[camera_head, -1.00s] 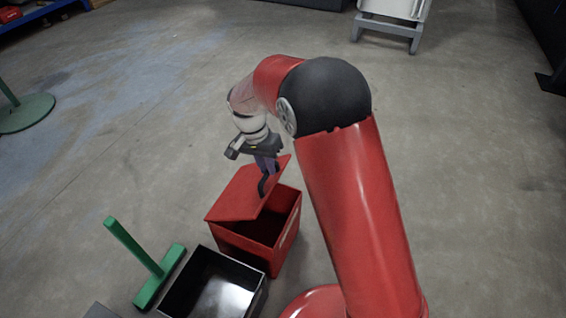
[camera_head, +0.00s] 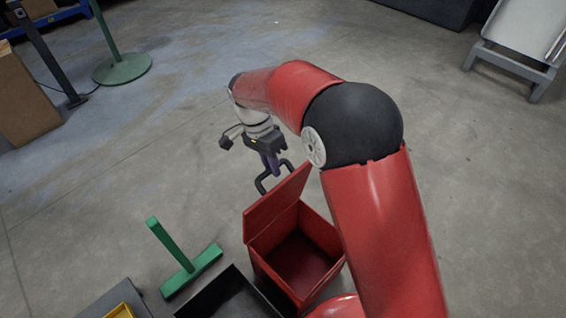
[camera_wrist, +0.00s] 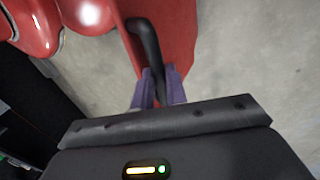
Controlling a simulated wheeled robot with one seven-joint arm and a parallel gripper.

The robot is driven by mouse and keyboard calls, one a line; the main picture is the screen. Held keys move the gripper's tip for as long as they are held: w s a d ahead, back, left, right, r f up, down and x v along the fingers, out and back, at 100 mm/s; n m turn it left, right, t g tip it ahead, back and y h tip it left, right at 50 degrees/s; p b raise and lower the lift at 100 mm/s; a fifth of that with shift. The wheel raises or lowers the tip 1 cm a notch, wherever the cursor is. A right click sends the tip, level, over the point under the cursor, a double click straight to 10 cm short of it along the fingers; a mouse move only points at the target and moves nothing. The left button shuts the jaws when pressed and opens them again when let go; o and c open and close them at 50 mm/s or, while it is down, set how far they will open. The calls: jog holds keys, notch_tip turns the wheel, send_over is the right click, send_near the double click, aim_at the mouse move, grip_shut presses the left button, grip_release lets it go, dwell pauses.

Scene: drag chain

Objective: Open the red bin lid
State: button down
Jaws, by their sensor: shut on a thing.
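The red bin (camera_head: 300,255) stands on the floor, its inside open to view and empty. Its red lid (camera_head: 276,208) is raised steeply on the left side of the opening. A black handle (camera_head: 266,183) sticks out from the lid's outer face. My gripper (camera_head: 272,168) is at the handle, behind the lid. In the wrist view my purple fingers (camera_wrist: 158,88) are shut on the black handle (camera_wrist: 145,45), with the red lid (camera_wrist: 172,35) beyond it. The exact finger contact is partly hidden.
A black open box (camera_head: 230,295) stands in front of the bin. A green T-shaped stand (camera_head: 190,268) is left of it, with a yellow tray (camera_head: 122,311) at the bottom edge. Floor behind and left of my gripper is clear.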

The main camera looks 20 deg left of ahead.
jog(key=shift+s+a+f, duration=0.2)
jog(key=shift+f, duration=0.2)
jog(key=c, duration=1.4)
grip_release()
jog(key=shift+w+r, duration=0.1)
jog(key=v, duration=0.7)
jog(key=shift+a+r, duration=0.2)
jog(key=shift+r, duration=0.15)
jog(key=shift+w, duration=0.15)
